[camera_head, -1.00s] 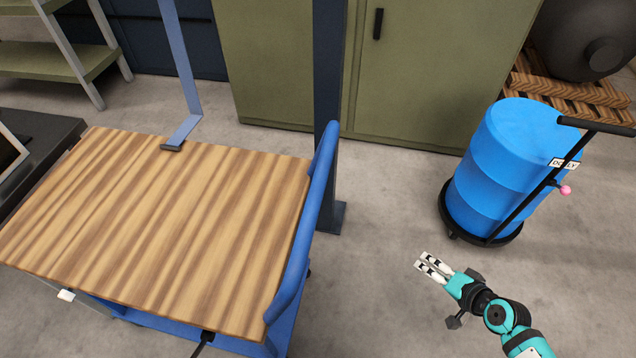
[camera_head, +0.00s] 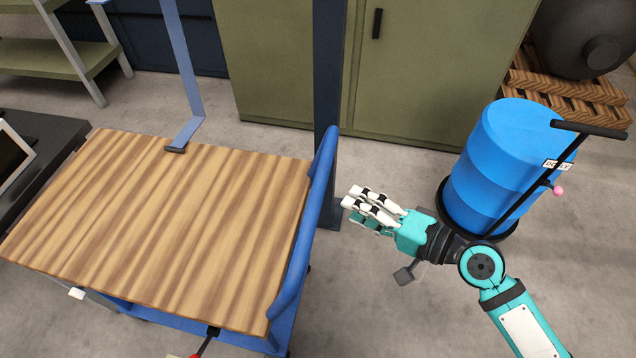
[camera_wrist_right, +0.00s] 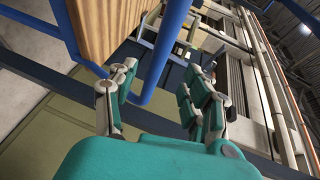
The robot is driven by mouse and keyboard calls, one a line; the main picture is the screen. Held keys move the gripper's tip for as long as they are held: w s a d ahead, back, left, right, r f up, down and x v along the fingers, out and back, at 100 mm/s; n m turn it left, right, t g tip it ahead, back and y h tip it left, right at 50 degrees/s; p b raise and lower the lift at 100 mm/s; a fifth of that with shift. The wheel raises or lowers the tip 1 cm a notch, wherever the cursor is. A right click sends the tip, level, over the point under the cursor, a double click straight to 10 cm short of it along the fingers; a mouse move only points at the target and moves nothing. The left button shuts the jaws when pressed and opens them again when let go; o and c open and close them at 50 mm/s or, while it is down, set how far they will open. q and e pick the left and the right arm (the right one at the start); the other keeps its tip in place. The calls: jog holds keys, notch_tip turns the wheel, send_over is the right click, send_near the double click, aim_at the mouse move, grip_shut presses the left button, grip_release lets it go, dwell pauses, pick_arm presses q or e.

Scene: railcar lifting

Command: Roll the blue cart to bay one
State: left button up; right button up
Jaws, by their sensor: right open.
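The blue cart (camera_head: 190,235) has a striped wooden top and stands at the left of the head view. Its blue push handle (camera_head: 313,210) runs along its right side, and part of a blue lower deck shows at the bottom. My right gripper (camera_head: 353,198) is open and empty just right of the handle, its fingers pointing left toward it. In the right wrist view the blue handle bar (camera_wrist_right: 165,55) shows between and beyond the open fingers; whether they touch it I cannot tell. My left gripper is not in view.
A blue drum (camera_head: 500,165) on a black dolly stands at the right. A dark post (camera_head: 328,90) rises behind the handle, in front of green cabinets (camera_head: 430,75). A dark table (camera_head: 35,150) stands at the far left. Grey floor is clear at the lower right.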

aim_at(318, 192)
jog(key=p+x, duration=0.2)
jog(key=x, duration=0.7)
jog(key=shift+w+a, duration=0.2)
jog(key=shift+a, duration=0.05)
jog(key=shift+c, duration=0.3)
jog(key=shift+f, duration=0.1)
grip_shut()
